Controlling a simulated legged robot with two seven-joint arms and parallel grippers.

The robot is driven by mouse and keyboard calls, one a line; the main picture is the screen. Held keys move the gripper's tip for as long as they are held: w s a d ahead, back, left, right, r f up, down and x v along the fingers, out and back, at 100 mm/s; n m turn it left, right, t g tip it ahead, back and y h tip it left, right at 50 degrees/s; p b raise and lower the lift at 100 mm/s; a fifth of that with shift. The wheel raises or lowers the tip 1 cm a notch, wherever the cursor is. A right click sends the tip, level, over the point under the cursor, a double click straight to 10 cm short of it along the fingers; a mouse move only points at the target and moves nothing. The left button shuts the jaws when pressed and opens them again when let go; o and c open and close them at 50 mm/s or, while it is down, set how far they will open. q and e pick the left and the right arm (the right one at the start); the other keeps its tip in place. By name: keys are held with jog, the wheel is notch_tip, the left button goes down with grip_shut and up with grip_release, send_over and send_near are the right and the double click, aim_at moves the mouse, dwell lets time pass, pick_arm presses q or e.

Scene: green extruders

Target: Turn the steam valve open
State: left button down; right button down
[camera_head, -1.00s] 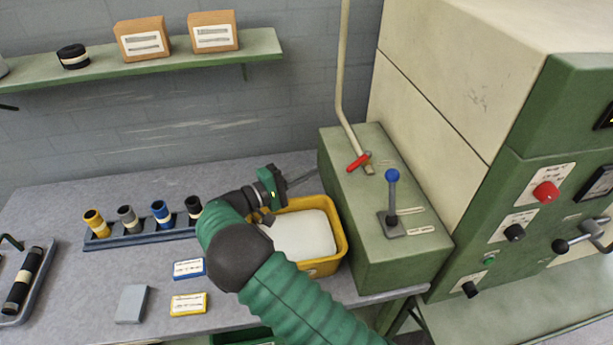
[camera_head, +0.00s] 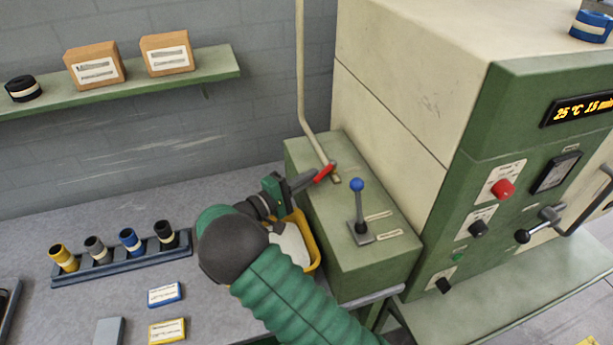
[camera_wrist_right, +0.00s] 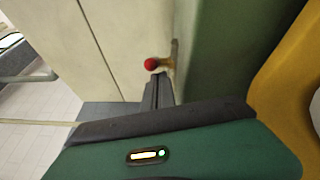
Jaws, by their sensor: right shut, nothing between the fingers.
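The steam valve appears to be the red lever (camera_head: 324,174) at the foot of a pale pipe (camera_head: 303,75), on top of a green box (camera_head: 350,265). In the right wrist view its red end (camera_wrist_right: 151,64) shows just beyond the fingertips. My right gripper (camera_head: 313,180) is shut and empty, its tips at the near left end of the red lever. The fingers (camera_wrist_right: 158,92) look very close to the red end; I cannot tell whether they touch it. My left gripper is not in view.
A blue-knobbed lever (camera_head: 357,205) stands on the same box, right of the valve. A cream and green machine (camera_head: 420,110) stands at the right. A rack (camera_head: 120,262) with several rolls is left.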

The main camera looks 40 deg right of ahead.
aim_at(329, 196)
jog(key=shift+s+a+r, duration=0.25)
jog(key=shift+s+a, duration=0.05)
jog(key=shift+a, duration=0.35)
jog(key=shift+d, duration=0.15)
jog(key=shift+s+d+f, duration=0.1)
jog(key=shift+s, duration=0.05)
jog(key=shift+s+d, duration=0.15)
jog(key=shift+s, duration=1.5)
jog(key=shift+s+d+p, duration=0.3)
jog(key=shift+s+d, duration=0.15)
jog(key=shift+s, duration=0.2)
jog(key=shift+s+d+p, duration=0.3)
jog(key=shift+s+d, duration=0.1)
jog(key=shift+s, duration=0.2)
